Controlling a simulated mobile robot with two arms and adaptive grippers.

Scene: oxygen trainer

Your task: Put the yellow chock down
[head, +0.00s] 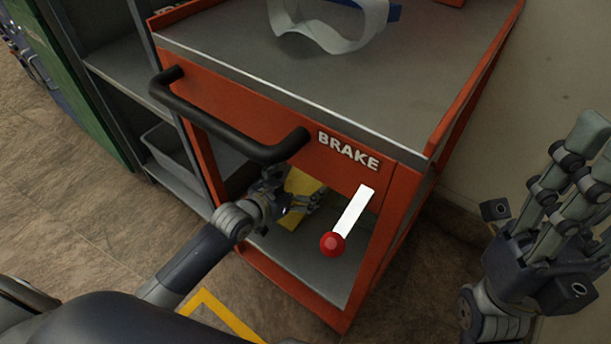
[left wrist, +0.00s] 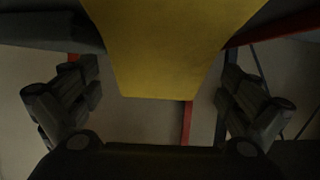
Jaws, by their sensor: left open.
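The yellow chock (head: 303,182) is inside the orange cart's lower opening, partly hidden behind my left gripper. In the left wrist view the chock (left wrist: 165,45) fills the top middle as a flat yellow face. My left gripper (head: 300,205) reaches into the opening below the handle. Its fingers (left wrist: 160,100) are spread wide, with visible gaps on both sides of the chock. I cannot tell whether the chock's underside touches the lower shelf (head: 325,268). My right gripper (head: 580,165) is raised at the right, away from the cart; how far its fingers are apart is unclear.
The orange cart has a black handle (head: 225,125), a BRAKE label (head: 348,151) and a white lever with a red knob (head: 332,243) close right of my left gripper. White goggles (head: 330,35) lie on its top. A grey shelf unit (head: 115,75) stands left.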

